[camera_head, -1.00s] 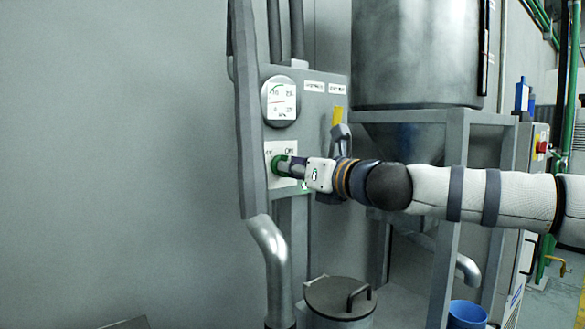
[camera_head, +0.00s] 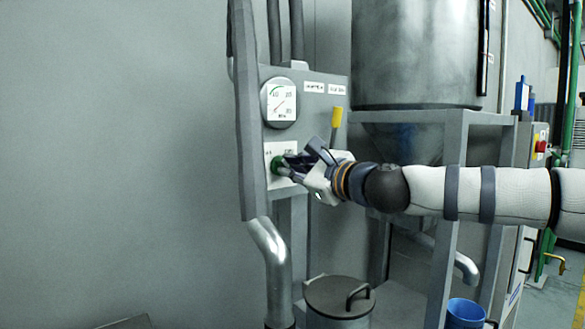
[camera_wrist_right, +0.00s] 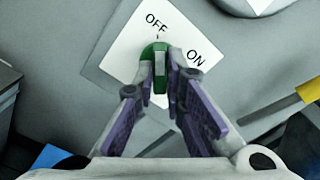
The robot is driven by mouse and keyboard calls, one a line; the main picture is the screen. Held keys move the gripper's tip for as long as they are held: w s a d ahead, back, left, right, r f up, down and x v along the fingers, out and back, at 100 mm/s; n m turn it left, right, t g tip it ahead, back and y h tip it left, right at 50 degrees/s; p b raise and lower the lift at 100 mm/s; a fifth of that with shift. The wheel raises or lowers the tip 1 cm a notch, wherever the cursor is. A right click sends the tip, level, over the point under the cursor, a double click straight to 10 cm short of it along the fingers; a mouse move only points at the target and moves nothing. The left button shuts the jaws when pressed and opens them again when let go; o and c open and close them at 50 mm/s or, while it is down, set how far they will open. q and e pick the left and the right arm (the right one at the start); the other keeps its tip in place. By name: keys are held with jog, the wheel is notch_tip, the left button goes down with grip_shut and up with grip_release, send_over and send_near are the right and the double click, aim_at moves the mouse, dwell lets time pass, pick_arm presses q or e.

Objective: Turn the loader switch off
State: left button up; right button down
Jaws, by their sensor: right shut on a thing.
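The loader switch is a green knob (camera_wrist_right: 161,52) on a white plate (camera_wrist_right: 125,45) marked OFF and ON. In the right wrist view its raised grip points up toward OFF, with ON off to its right. My right gripper (camera_wrist_right: 162,72) is shut on the knob, one finger on each side. In the head view the knob (camera_head: 277,165) shows at the plate's middle, partly hidden by my right gripper (camera_head: 285,167), which comes in from the right. My left gripper is not in view.
A round gauge (camera_head: 279,102) sits above the switch on the grey panel. A yellow-ended lever (camera_head: 336,118) stands close beside my right gripper. A metal hopper (camera_head: 415,55) on a grey frame is behind my arm. A lidded pot (camera_head: 338,297) stands below.

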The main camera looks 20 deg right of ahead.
jog(key=shift+n, duration=0.7)
jog(key=c, duration=1.7)
grip_release()
jog(key=shift+o, duration=0.2)
jog(key=v, duration=1.2)
